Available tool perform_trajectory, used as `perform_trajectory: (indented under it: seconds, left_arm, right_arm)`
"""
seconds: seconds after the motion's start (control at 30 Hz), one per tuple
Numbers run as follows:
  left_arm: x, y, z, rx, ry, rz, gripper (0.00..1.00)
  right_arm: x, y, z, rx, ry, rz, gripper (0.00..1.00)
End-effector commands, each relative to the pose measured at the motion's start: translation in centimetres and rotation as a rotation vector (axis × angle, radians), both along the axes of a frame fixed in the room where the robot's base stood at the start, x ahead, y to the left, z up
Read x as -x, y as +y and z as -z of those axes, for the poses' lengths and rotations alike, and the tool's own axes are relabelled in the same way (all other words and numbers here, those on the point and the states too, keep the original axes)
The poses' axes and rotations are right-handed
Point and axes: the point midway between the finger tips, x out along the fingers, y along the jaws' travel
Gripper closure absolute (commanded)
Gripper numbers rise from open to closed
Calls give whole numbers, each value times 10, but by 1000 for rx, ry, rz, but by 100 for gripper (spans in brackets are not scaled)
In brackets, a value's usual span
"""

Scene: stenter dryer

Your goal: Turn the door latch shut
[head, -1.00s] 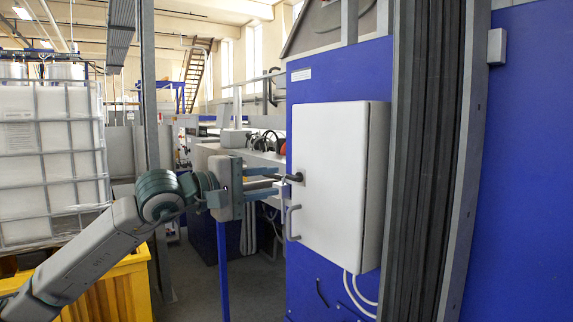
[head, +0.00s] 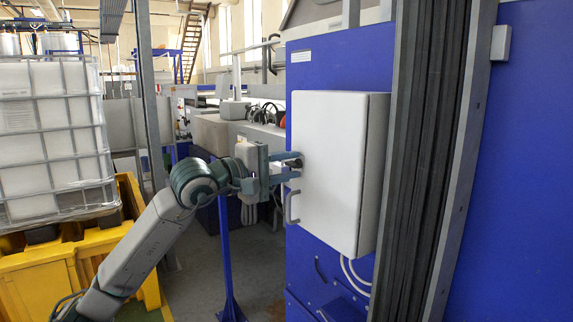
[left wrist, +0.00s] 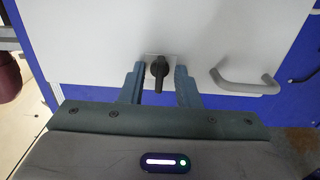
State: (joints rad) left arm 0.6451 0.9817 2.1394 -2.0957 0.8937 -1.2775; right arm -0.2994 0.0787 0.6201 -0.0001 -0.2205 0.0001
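The white cabinet door (head: 328,165) is flat against its box on the blue panel. The black door latch (head: 294,162) is near its left edge, partly hidden by my left gripper. My left gripper (head: 289,166) is open, its two fingers reaching to the latch from the left. In the left wrist view, the latch (left wrist: 159,70) stands between the fingertips of my left gripper (left wrist: 159,80), with a gap on each side. Its lever points down in that picture, towards the gripper body. My right gripper is not in view.
A grey pull handle (head: 291,207) is on the door just below the latch, close to the lower finger. A grey vertical track (head: 428,150) stands right of the cabinet. A caged white tank (head: 50,140) sits on a yellow base (head: 70,265) at left.

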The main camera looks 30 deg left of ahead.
Motion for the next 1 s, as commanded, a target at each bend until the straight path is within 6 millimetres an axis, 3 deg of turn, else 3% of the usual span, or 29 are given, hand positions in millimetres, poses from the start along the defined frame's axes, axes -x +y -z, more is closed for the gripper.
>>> perform_trajectory:
  seconds: [0.1, 0.23, 0.63, 1.0]
  left_arm:
    - [0, 0, 0, 0, 0, 0, 75]
    - [0, 0, 0, 0, 0, 0, 100]
    - [0, 0, 1, 54, 20, 2, 100]
    - [0, 0, 3, 311, 126, 2, 100]
  right_arm:
    - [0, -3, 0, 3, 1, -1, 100]
    - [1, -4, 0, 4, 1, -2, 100]
    - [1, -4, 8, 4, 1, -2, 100]
    - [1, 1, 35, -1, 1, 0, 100]
